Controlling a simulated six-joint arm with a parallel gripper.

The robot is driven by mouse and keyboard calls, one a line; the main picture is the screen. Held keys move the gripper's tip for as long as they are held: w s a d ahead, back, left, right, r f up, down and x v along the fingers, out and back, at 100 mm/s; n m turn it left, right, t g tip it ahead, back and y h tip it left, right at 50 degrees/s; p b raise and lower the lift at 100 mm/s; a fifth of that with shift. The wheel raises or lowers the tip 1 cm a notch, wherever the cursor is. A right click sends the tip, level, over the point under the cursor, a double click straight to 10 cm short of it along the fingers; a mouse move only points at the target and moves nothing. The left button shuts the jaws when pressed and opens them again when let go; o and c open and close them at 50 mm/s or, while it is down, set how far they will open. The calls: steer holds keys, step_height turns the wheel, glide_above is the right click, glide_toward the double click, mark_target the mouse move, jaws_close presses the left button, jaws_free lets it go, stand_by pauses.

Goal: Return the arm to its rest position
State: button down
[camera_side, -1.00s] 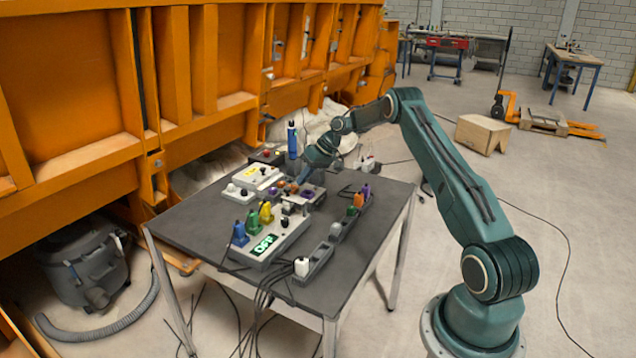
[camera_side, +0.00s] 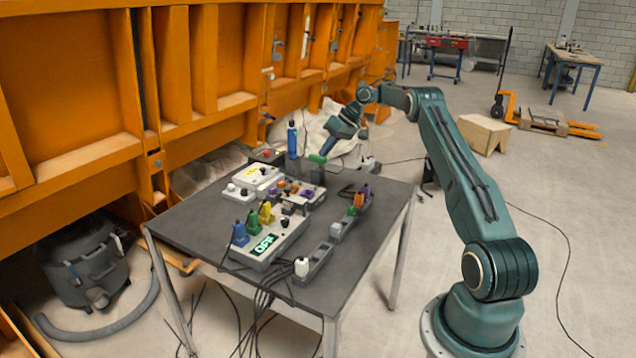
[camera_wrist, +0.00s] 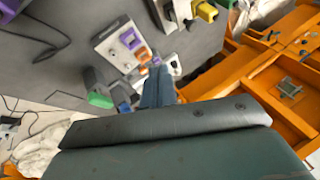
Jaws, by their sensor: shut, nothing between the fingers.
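My arm is raised over the far edge of the dark table (camera_side: 190,225). In the side view my gripper (camera_side: 327,149) points down and to the left, beside a dark block with a green top (camera_side: 316,159). The fingertips are small there. In the wrist view my gripper (camera_wrist: 157,72) shows as narrow blue-grey fingers close together, with nothing held. The green-ended dark block (camera_wrist: 99,99) lies to their left. A pale panel with purple and orange frames (camera_wrist: 108,42) is beyond the fingertips. The arm's contact with the block cannot be told.
A blue bottle-like item (camera_side: 292,140) stands at the table's back. A box with coloured plugs and a green display (camera_side: 264,245), a white box (camera_side: 257,177) and a grey strip (camera_side: 318,262) fill the tabletop. An orange steel frame (camera_side: 75,95) rises behind. Open floor (camera_side: 580,210) lies to the right.

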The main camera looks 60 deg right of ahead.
steer(key=shift+s+d+r, duration=0.1)
steer(key=shift+s+r, duration=0.05)
steer(key=shift+r, duration=0.1)
